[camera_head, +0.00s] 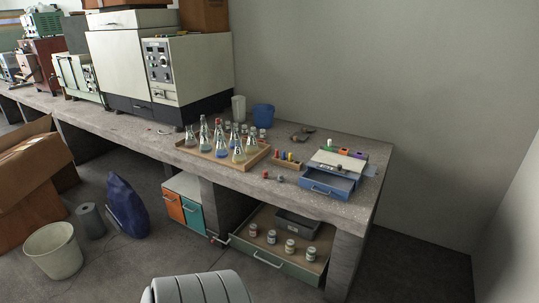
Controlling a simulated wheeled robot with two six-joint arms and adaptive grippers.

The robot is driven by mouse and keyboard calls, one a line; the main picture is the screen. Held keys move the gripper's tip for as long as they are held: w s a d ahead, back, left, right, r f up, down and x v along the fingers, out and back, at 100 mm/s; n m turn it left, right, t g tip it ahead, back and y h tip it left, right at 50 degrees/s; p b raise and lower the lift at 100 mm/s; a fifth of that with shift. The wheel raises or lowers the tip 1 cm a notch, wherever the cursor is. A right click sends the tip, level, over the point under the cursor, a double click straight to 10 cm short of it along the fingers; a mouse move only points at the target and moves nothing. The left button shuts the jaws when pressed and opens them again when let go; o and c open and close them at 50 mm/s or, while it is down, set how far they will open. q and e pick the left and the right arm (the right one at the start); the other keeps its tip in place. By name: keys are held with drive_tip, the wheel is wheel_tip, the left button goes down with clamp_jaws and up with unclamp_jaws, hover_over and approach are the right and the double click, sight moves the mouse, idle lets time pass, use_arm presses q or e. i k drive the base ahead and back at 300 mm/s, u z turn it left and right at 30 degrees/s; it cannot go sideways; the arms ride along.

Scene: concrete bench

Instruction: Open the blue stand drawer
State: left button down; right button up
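The blue stand (340,163) sits near the right end of the concrete bench, with a pale grey top and small coloured items at its back. Its blue drawer (328,187) faces the front edge of the bench and has a light bar handle. The drawer front stands forward of the pale top, and a strip of blue shows behind it. It appears to be at least partly out, but the view is too small to tell how far. Neither of my grippers is in view, and nothing touches the drawer.
A wooden tray (214,161) of several flasks stands left of the stand. A small rack (288,161) and two small items (273,176) lie nearer. Below, a green drawer (276,262) holding jars stands open. Bare bench lies right of the stand.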

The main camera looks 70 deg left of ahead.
sight(335, 186)
drive_tip(key=u, duration=0.7)
drive_tip(key=i, duration=0.85)
drive_tip(key=u, duration=0.45)
